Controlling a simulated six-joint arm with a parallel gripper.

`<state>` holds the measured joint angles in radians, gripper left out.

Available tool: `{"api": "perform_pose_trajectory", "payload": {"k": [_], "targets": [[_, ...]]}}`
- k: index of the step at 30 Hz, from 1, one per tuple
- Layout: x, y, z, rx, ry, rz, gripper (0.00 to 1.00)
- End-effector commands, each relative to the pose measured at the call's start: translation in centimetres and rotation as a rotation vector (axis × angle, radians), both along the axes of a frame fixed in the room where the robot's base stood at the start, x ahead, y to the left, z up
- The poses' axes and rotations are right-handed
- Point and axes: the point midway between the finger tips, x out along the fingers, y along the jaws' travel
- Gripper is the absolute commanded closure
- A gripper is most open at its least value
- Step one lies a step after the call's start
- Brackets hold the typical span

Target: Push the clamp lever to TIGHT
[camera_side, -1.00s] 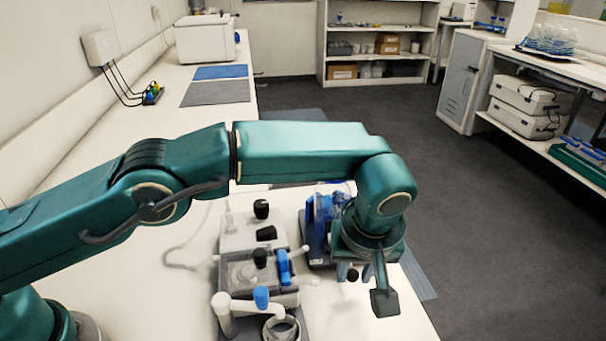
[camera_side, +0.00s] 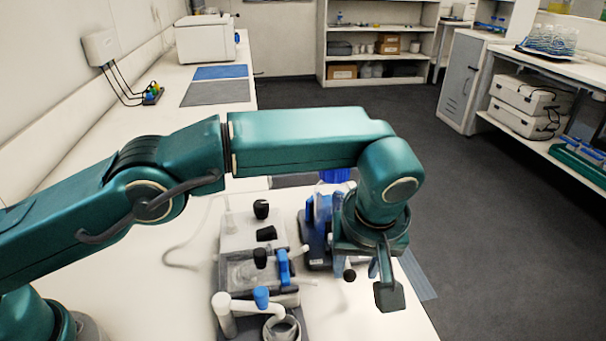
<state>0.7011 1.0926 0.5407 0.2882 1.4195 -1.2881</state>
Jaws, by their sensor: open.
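My gripper (camera_side: 357,268) points down at the right side of the bench, its fingers partly hidden under the wrist. It is open. A small black ball knob (camera_side: 350,275) shows just below the fingers; it may be the clamp lever's end, but I cannot tell whether a finger touches it. A blue apparatus (camera_side: 317,235) stands behind and left of my wrist, which hides much of it. No TIGHT marking is readable.
A white device (camera_side: 240,240) with black knobs and a blue handle (camera_side: 283,267) stands left of the gripper. A blue-capped white pipe (camera_side: 240,306) and a ring (camera_side: 281,329) are in front. The bench edge lies close on the right.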

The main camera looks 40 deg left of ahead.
Motion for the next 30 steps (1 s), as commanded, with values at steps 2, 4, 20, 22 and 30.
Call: {"api": "perform_pose_trajectory", "payload": {"k": [2, 4, 20, 22, 30], "targets": [[-0.1, -0.2, 0.7, -0.002, -0.002, -0.001, 0.53], [-0.2, -0.2, 1.2, -0.002, -0.002, -0.001, 0.53], [-0.6, -0.4, 2.4, 0.0, 0.0, 0.001, 0.53], [-0.3, 0.0, 2.5, -0.002, -0.003, 0.011, 0.53], [2.1, 4.7, 10.9, -0.095, -0.111, 0.137, 0.53]]}}
